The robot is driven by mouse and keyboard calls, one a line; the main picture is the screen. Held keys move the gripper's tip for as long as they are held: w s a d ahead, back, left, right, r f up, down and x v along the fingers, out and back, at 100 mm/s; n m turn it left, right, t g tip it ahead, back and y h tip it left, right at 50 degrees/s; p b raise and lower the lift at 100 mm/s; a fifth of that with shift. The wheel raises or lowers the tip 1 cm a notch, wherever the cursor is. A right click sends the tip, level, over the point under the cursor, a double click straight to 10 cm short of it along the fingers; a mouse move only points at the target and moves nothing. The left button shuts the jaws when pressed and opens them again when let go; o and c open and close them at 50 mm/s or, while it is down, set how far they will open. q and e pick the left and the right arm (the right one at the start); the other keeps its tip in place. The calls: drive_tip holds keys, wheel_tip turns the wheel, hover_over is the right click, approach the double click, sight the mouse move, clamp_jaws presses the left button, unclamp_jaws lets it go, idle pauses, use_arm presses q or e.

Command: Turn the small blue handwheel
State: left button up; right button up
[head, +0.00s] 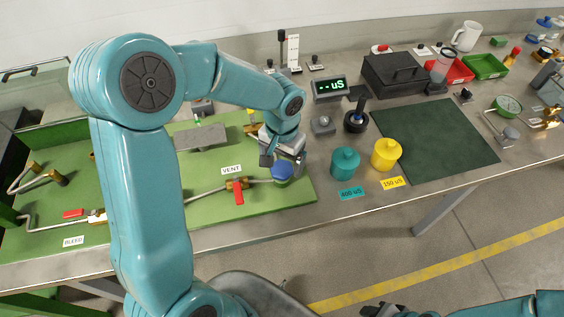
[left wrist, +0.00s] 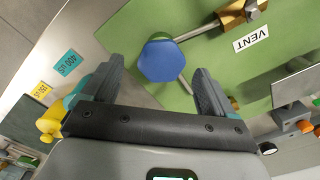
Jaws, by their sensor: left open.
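The small blue handwheel (head: 282,173) sits at the right end of a pipe on the green panel, right of the VENT label. In the left wrist view the blue handwheel (left wrist: 160,61) is a flat, rounded blue piece between and beyond the fingers. My left gripper (head: 284,160) is open and empty, pointing down just above the handwheel. A gap shows on both sides, so the fingers do not appear to touch it. My right gripper (head: 384,310) is partly visible at the bottom edge, cut off, and its jaw state is unclear.
A red-handled valve (head: 238,191) is left of the handwheel. A teal container (head: 345,163) and a yellow container (head: 386,154) stand to its right. A grey block (head: 200,137) is behind on the panel. The dark green mat (head: 440,140) is clear.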

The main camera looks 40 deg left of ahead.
sight(282, 167)
use_arm(q)
drive_tip(key=f, duration=0.2)
drive_tip(key=shift+w+a+f, duration=0.2)
drive_tip(key=shift+w+f, duration=0.05)
drive_tip(key=shift+f, duration=0.05)
drive_tip(key=shift+w+f, duration=0.1)
drive_tip(key=shift+f, duration=0.05)
drive_tip(key=shift+s+d+r, duration=0.15)
drive_tip(key=shift+s+r, duration=0.1)
drive_tip(key=shift+s, duration=0.15)
drive_tip(key=c, duration=0.4)
drive_tip(key=shift+w, duration=0.2)
drive_tip(key=c, duration=0.7)
drive_tip(key=shift+o, duration=0.2)
drive_tip(key=shift+f, duration=0.1)
